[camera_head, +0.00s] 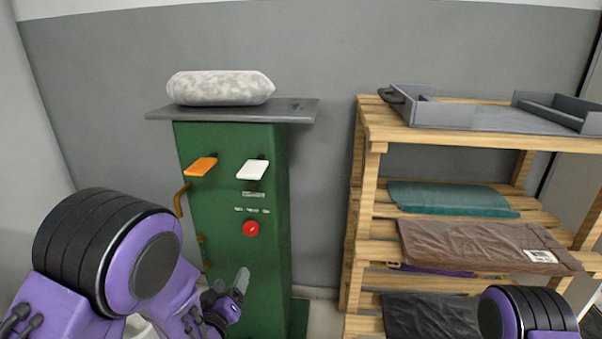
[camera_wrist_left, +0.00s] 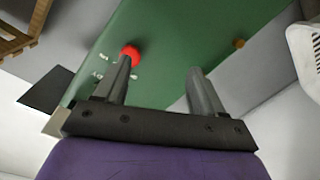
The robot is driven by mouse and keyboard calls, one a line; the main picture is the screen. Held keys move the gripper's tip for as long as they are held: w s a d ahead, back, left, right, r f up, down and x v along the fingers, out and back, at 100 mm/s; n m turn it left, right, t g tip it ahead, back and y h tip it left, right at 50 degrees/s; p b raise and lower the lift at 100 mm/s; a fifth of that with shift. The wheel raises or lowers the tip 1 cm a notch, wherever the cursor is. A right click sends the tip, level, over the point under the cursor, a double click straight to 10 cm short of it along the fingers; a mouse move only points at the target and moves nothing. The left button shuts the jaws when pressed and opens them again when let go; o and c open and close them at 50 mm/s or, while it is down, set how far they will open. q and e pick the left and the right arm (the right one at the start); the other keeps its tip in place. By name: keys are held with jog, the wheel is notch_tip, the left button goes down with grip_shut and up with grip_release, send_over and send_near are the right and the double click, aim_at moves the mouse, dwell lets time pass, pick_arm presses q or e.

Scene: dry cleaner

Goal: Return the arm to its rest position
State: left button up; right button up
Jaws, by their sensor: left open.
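My left arm (camera_head: 110,250) comes in from the lower left of the head view. Its left gripper (camera_head: 238,290) is in front of the lower part of a green machine cabinet (camera_head: 268,180). In the left wrist view the left gripper (camera_wrist_left: 160,92) has its two fingers apart with nothing between them. A red button (camera_head: 250,228) is on the cabinet front, and it shows beside one finger in the left wrist view (camera_wrist_left: 130,54). Part of my right arm (camera_head: 528,312) shows at the lower right; its gripper is out of the picture.
A grey top plate (camera_head: 300,110) on the cabinet bears a light mottled pad (camera_head: 220,88). Orange (camera_head: 200,166) and white (camera_head: 252,169) levers stick out in front. A wooden shelf (camera_head: 372,135) at right holds a grey tray (camera_head: 450,115), a teal package (camera_head: 450,198) and a brown package (camera_head: 475,242).

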pick_arm(q)
jog(key=s+a+f+g+y, duration=0.1)
jog(key=s+a+f+g, duration=0.25)
jog(key=s+f, duration=0.45)
jog(key=s+a+f+g+y, duration=0.1)
jog(key=s+a+f+g, duration=0.25)
jog(key=s+f, duration=0.45)
jog(key=s+a+f+g+y, duration=0.15)
jog(key=s+f+g, duration=0.6)
jog(key=s, duration=0.85)
notch_tip(320, 180, up, 19)
jog(key=s+p, duration=0.1)
jog(key=p, duration=2)
jog(key=shift+s+a+f+t, duration=0.15)
jog(key=shift+s+t, duration=0.15)
jog(key=shift+t, duration=0.15)
jog(key=shift+f, duration=0.15)
